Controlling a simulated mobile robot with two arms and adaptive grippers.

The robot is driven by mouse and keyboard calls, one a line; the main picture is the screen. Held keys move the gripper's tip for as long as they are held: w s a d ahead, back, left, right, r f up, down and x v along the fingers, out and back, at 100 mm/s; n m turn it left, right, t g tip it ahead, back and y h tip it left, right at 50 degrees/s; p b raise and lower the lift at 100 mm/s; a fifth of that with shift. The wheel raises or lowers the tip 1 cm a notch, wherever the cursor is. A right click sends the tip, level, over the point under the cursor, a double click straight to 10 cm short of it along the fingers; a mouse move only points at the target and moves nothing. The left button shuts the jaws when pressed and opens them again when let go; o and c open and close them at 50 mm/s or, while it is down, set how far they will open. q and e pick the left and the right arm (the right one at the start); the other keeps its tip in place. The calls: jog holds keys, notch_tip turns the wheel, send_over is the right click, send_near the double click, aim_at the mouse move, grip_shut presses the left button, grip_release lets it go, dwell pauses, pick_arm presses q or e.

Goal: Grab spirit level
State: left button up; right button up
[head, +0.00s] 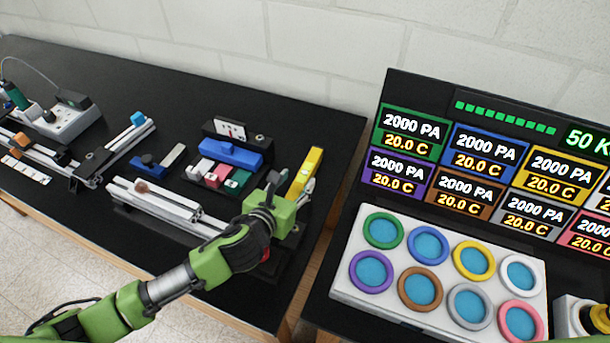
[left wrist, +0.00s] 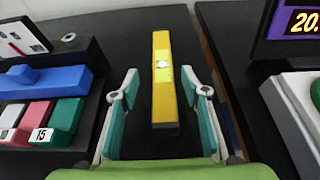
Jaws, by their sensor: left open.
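The spirit level is a yellow bar (head: 307,168) lying on the black table near its right edge, right of the blue block. In the left wrist view the yellow spirit level (left wrist: 162,55) lies lengthwise ahead, with a pale vial near its middle. My left gripper (head: 293,190) is at the near end of the level. In the left wrist view its teal-padded fingers (left wrist: 160,90) are open, one on each side of the level's near part, with gaps to it. Nothing is held. My right gripper is not in view.
A black holder with a blue block (head: 231,153) and coloured blocks stands just left of the level. An aluminium extrusion rail (head: 155,200) lies left of my arm. A second table with a panel of coloured rings (head: 383,230) and a display stands at right, across a narrow gap.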

aim_at(303, 176)
pick_arm(q)
jog(key=shift+w+d+f, duration=0.15)
jog(key=shift+w+d, duration=0.05)
jog(key=shift+w, duration=0.15)
jog(key=shift+w+d+f, duration=0.1)
jog(key=shift+w+d, duration=0.1)
jog(key=shift+w, duration=0.1)
jog(key=p+x, duration=0.1)
jog(key=x, duration=0.3)
jog(key=shift+d+f, duration=0.1)
jog(key=shift+s, duration=0.1)
jog(key=shift+c, duration=1.1)
grip_shut()
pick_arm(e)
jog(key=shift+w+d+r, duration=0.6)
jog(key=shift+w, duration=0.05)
